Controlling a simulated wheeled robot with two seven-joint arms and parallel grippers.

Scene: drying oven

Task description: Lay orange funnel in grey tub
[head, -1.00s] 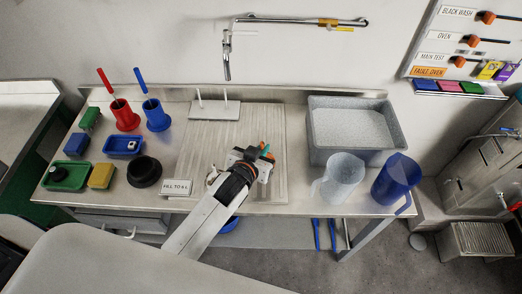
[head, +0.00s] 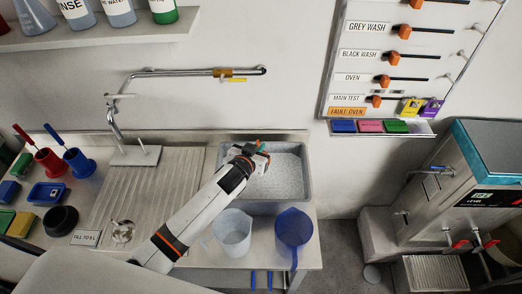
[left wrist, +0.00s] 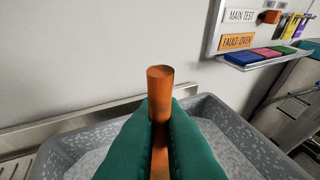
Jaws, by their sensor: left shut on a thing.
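My left gripper (head: 262,152) is over the left part of the grey tub (head: 304,196) in the head view. In the left wrist view its green fingers (left wrist: 160,130) are shut on the orange funnel (left wrist: 160,78), whose tube end points up between them. The tub's speckled grey walls (left wrist: 236,122) show below and on both sides of the fingers. In the head view only a small orange bit of the funnel shows at the fingertips. My right gripper is in neither view.
A clear jug (head: 232,232) and a blue jug (head: 294,232) stand in front of the tub. A tap (head: 115,120) and a ribbed draining board (head: 150,195) are to its left. A wall board with labels (head: 400,60) hangs behind, to the right.

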